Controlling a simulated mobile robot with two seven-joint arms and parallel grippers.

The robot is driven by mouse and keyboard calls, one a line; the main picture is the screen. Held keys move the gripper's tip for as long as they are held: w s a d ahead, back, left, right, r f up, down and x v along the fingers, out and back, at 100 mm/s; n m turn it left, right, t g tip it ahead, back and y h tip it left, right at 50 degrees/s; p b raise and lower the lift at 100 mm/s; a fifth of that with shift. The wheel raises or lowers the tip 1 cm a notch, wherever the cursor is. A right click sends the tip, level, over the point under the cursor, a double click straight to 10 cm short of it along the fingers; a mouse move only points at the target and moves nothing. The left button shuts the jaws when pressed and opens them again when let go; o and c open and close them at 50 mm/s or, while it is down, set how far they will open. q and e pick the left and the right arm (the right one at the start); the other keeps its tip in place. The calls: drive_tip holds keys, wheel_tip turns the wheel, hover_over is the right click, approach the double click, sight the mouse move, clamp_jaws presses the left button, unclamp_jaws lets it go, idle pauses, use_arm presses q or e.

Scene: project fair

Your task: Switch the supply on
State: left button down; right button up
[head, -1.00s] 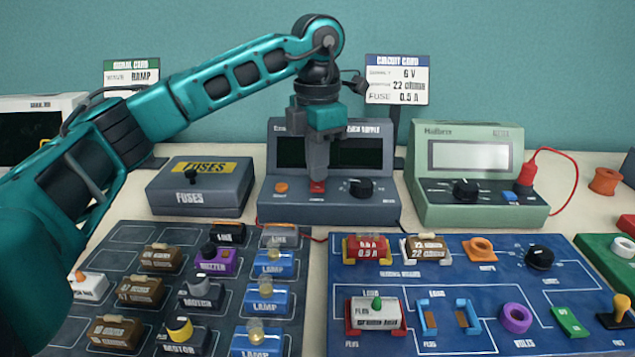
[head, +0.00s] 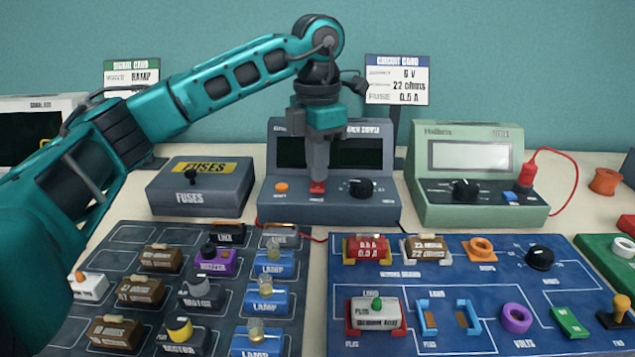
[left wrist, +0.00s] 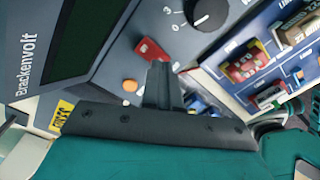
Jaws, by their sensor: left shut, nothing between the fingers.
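The dark grey bench supply (head: 385,205) stands at the back middle of the table, its display dark. On its front are an orange button (head: 281,187), a red switch (head: 317,188) and a black knob (head: 361,187). My left gripper (head: 318,178) is shut and empty, pointing down right over the red switch. In the left wrist view the fingertips (left wrist: 160,68) lie close beside the red switch (left wrist: 151,48); I cannot tell whether they touch it. My right gripper is not in view.
A grey fuses box (head: 215,198) stands left of the supply and a green meter (head: 470,212) right of it. In front lie a dark parts board (head: 120,235) and a blue circuit board (head: 450,270) with several components. A circuit card (head: 397,80) stands behind.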

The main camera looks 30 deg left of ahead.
sight(317, 187)
use_arm(q)
drive_tip(key=shift+f+b, duration=0.6)
drive_tip(key=shift+f, duration=0.5)
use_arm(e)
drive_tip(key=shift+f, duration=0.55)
use_arm(q)
wheel_tip(317, 187, up, 4)
drive_tip(key=p, duration=0.4)
drive_tip(key=shift+r, duration=0.25)
wheel_tip(317, 187, up, 2)
drive_tip(key=shift+p, duration=1)
drive_tip(key=shift+r, duration=0.3)
drive_tip(key=shift+r+p, duration=0.1)
drive_tip(key=shift+p, duration=0.25)
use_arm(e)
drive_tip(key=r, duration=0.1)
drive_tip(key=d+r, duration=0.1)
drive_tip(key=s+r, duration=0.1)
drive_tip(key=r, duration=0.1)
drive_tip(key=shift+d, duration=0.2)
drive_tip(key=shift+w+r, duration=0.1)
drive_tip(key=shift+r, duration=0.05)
